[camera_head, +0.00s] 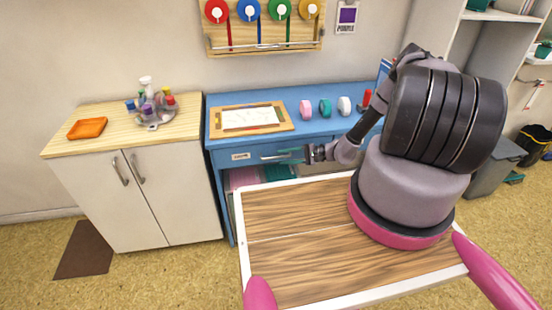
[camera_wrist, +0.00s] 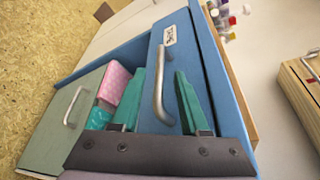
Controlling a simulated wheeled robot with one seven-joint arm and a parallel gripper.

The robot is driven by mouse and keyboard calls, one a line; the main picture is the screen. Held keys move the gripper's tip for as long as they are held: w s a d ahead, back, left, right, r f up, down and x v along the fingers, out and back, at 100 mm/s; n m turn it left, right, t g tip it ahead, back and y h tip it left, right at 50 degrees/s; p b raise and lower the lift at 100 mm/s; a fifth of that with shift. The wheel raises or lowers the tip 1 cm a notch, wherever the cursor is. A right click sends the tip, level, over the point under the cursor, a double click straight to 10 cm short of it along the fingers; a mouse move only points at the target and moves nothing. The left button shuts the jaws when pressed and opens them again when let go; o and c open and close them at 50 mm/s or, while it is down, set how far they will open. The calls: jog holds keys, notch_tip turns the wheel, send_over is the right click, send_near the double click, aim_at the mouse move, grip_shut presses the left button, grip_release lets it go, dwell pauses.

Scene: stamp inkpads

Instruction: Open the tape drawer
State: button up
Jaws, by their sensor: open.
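A blue drawer front (camera_head: 228,157) with a small white label and a silver bar handle (camera_head: 270,157) is set under the blue desk top and looks shut.
Below it, a grey-green front with a handle (camera_wrist: 73,107) stands out, with pink (camera_wrist: 114,83) and teal boxes behind it. The desk top (camera_head: 300,92) holds a framed board (camera_head: 250,119) and several tape rolls.

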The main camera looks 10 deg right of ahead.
aim_at(280, 157)
jog(key=shift+x, duration=2)
grip_shut()
